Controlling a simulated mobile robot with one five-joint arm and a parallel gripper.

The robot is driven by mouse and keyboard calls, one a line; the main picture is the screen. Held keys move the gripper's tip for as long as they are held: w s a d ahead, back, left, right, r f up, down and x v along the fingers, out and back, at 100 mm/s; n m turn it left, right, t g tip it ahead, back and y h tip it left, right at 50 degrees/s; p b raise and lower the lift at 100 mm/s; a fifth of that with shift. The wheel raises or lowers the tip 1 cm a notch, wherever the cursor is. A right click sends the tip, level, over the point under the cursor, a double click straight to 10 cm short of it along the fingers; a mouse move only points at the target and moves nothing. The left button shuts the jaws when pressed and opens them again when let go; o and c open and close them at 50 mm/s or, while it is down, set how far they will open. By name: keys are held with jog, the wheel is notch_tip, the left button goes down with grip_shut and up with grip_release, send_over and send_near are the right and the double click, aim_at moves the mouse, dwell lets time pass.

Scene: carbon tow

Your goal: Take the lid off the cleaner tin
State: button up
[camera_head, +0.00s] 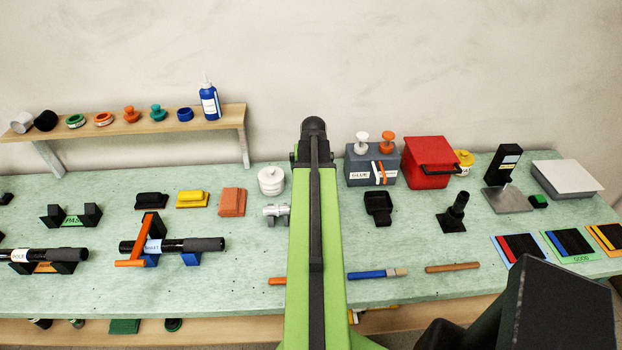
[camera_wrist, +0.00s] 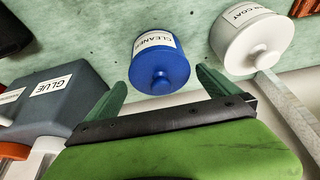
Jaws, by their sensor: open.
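The cleaner tin (camera_wrist: 152,45) is blue with a white label and shows in the wrist view. Its blue lid (camera_wrist: 160,72) with a round knob is on it and faces my camera. My gripper (camera_wrist: 162,78) is open, with its two green fingers apart, one to each side of the lid in the picture. Nothing is between the fingers that they visibly touch; the exact gap to the lid cannot be told. In the head view the cleaner tin is not seen; my green arm covers the bench there.
A white tin (camera_wrist: 258,42) with a knobbed lid stands close on the right in the wrist view; it also shows in the head view (camera_head: 271,181). A grey glue box (camera_wrist: 62,98) is on the left. A red box (camera_head: 428,165) stands beyond it.

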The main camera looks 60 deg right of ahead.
jog(key=shift+r, duration=0.1)
jog(key=c, duration=1.2)
jog(key=shift+r+p, duration=0.45)
jog(key=shift+p, duration=0.05)
jog(key=shift+c, duration=0.2)
notch_tip(320, 180, up, 4)
jog(key=p, duration=0.3)
jog(key=shift+f+p, duration=0.1)
jog(key=shift+p, duration=0.25)
jog(key=s+d+r+p, duration=0.2)
jog(key=s+r+p, duration=0.4)
jog(key=s, duration=0.5)
jog(key=shift+s+d+r, duration=0.15)
jog(key=shift+s, duration=0.05)
